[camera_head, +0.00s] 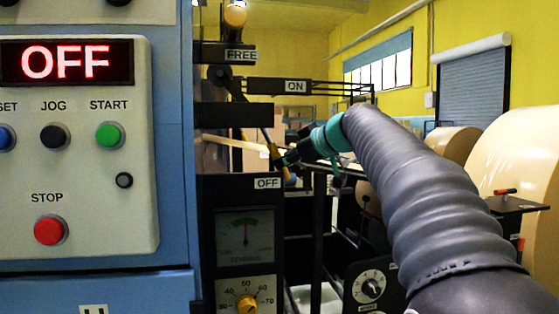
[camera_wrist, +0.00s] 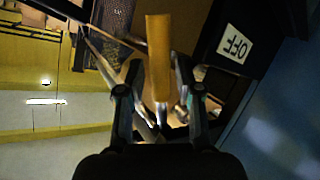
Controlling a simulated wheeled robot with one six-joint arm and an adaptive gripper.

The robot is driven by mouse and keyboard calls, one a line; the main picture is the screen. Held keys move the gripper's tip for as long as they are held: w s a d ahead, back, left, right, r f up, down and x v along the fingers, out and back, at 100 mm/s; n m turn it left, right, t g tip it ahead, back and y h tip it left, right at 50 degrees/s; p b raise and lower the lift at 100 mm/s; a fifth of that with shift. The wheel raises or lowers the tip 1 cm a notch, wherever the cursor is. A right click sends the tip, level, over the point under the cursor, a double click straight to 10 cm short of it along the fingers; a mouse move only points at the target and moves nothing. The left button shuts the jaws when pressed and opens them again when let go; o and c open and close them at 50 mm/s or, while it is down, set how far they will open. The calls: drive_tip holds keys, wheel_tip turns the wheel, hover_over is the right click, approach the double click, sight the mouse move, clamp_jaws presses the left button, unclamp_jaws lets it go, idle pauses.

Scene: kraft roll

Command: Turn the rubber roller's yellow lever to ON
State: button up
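The roller's yellow lever (camera_head: 271,150) hangs down and to the right from its pivot on the dark panel, its yellow handle close to the OFF label (camera_head: 267,183). The ON label (camera_head: 295,87) is higher up, and the FREE label (camera_head: 240,55) is above that. My gripper (camera_head: 280,158) is at the handle, small and partly dark in the head view. In the wrist view, the yellow handle (camera_wrist: 158,58) lies between the two fingers of my gripper (camera_wrist: 158,80), with gaps showing on both sides. The fingers look open. Contact is not visible.
A control box (camera_head: 75,190) with a red OFF display stands at the left. A tension gauge (camera_head: 245,237) and yellow dial (camera_head: 247,303) are below the lever. Dark horizontal bars (camera_head: 238,115) cross near the lever. Large kraft rolls (camera_head: 520,165) stand at the right.

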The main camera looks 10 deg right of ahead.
drive_tip(key=shift+x, duration=1.75)
clamp_jaws()
